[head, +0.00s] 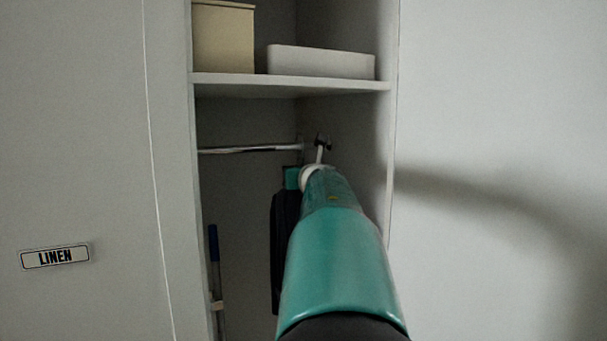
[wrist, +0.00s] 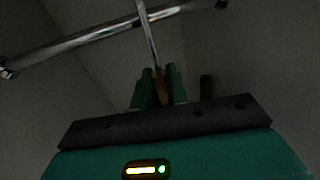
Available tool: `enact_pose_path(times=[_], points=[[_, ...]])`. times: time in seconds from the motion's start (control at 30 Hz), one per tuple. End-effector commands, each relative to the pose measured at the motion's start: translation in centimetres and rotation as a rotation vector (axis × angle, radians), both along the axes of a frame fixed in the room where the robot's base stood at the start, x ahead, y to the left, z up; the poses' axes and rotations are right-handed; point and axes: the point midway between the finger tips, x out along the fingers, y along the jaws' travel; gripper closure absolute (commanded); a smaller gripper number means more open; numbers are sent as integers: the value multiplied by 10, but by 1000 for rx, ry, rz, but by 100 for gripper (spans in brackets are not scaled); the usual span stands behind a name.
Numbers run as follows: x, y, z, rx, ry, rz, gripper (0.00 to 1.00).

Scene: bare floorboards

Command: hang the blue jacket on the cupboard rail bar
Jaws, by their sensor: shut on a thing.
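The rail bar (head: 245,150) is a shiny metal rod across the cupboard below the shelf. It also shows in the wrist view (wrist: 85,40), slanting up to the right. My gripper (wrist: 159,75) has green fingers shut on the brown neck of a hanger. The hanger's thin metal hook (wrist: 150,38) rises from the fingers and crosses the rail in the wrist view; I cannot tell whether it touches the rail, and its top is out of frame. The jacket (head: 284,250), very dark, hangs below my gripper, partly hidden behind my arm. The wrist view does not clearly show it.
Above the rail, a shelf (head: 290,84) holds a cream box (head: 223,38) and a low white bin (head: 320,62). A blue-handled pole (head: 214,245) stands at the cupboard's left side. A door labelled LINEN (head: 55,256) is at left. A plain wall is at right.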

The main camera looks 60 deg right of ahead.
Motion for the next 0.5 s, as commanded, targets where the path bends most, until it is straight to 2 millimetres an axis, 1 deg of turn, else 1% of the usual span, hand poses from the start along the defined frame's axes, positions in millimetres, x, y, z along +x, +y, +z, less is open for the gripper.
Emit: enact_pose_path(times=[0.5], points=[[32, -20, 1, -1, -1, -1, 100]])
